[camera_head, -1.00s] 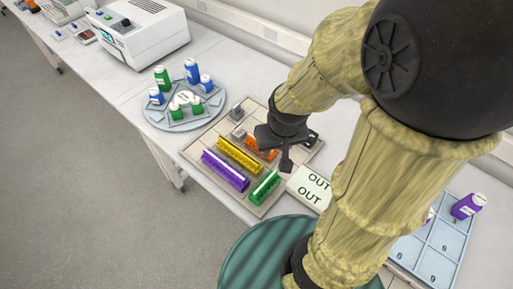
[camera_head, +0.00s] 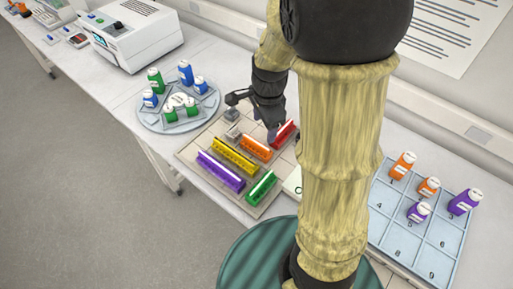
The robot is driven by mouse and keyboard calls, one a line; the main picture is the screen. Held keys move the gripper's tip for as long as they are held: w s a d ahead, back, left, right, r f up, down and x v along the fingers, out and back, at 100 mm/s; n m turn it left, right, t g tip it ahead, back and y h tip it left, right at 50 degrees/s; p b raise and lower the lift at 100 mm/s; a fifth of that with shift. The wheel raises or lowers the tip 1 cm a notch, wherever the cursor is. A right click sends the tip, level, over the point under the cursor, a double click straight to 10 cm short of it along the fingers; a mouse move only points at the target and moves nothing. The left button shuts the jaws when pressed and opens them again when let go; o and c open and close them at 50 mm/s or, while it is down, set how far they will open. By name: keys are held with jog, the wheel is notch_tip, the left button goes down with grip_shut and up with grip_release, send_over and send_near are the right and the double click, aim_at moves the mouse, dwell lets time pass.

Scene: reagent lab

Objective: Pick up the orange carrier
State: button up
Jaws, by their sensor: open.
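The orange carrier (camera_head: 255,148) is a short bar lying on the beige tray (camera_head: 208,139), between the yellow carrier (camera_head: 236,156) and the red carrier (camera_head: 284,134). My gripper (camera_head: 254,118) is open and empty, just behind the orange carrier. One finger reaches out to the left near a small grey block, and the other points down near the gap between the orange and red carriers. I cannot tell if it touches anything. The orange carrier's top is mostly in view.
Purple (camera_head: 221,171) and green (camera_head: 261,188) carriers lie at the tray's front. A round bottle stand (camera_head: 148,119) is to the left. A white machine (camera_head: 135,35) stands behind it. A blue numbered tray (camera_head: 387,229) with several bottles is on the right. My arm hides the middle of the bench.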

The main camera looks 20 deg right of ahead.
aim_at(256, 142)
jog(key=w+m+g, duration=0.1)
jog(key=w+m, duration=0.5)
jog(key=m, duration=0.6)
jog(key=shift+w+a+f+m, duration=0.15)
jog(key=shift+m, duration=0.25)
notch_tip(256, 142, down, 12)
jog(key=shift+r+p, duration=0.1)
jog(key=shift+p, duration=0.3)
jog(key=shift+f, duration=0.2)
jog(key=shift+a+f+p, duration=0.15)
jog(key=shift+f+p, duration=0.65)
jog(key=shift+f, duration=1.8)
